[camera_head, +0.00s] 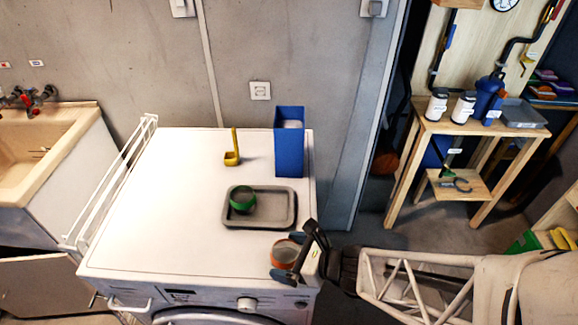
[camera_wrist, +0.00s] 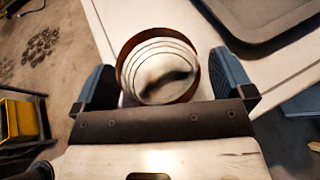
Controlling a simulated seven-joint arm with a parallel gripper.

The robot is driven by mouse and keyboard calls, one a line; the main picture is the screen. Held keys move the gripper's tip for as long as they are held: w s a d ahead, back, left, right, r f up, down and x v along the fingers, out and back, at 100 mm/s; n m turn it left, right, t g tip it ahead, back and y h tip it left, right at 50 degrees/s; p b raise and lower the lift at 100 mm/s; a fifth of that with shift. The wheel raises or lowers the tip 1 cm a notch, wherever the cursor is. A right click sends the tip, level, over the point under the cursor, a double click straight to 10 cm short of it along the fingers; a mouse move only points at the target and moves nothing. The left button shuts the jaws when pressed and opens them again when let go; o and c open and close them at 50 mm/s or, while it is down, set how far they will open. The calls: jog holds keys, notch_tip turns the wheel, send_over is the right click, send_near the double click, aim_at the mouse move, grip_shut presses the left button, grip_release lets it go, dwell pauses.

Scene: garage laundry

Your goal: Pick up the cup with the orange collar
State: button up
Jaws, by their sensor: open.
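The cup with the orange collar (camera_head: 286,253) stands on the white washing machine top near its front right corner. In the wrist view the cup (camera_wrist: 156,66) shows from above as a round opening with an orange-brown rim and ringed pale inside. My gripper (camera_head: 293,258) is open and low around the cup, coming from the right. In the wrist view one finger of my gripper (camera_wrist: 162,84) is on each side of the cup. Small gaps seem to show; I cannot tell whether either finger touches it. Part of the cup is hidden behind the fingers.
A grey tray (camera_head: 272,221) behind the cup holds a green-collared cup (camera_head: 243,199). A yellow scoop (camera_head: 232,157) and a tall blue box (camera_head: 289,142) stand farther back. The machine top (camera_head: 165,215) is clear on the left. Its right and front edges are close to the cup.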

aim_at(275, 247)
jog(key=shift+c, duration=0.5)
jog(key=c, duration=0.9)
jog(key=shift+r, duration=0.25)
jog(key=shift+r, duration=1.4)
jog(key=shift+s+d+r, duration=0.15)
jog(key=shift+s+r, duration=0.05)
jog(key=shift+s, duration=0.1)
jog(key=s+d, duration=0.2)
jog(key=s, duration=0.2)
jog(key=s+d+r, duration=0.1)
jog(key=s+d, duration=0.1)
jog(key=s, duration=0.2)
jog(key=s+d, duration=0.3)
jog(key=s, duration=0.1)
jog(key=shift+s+r, duration=0.2)
jog(key=shift+s, duration=0.2)
jog(key=shift+s+d, duration=0.2)
jog(key=shift+s, duration=0.1)
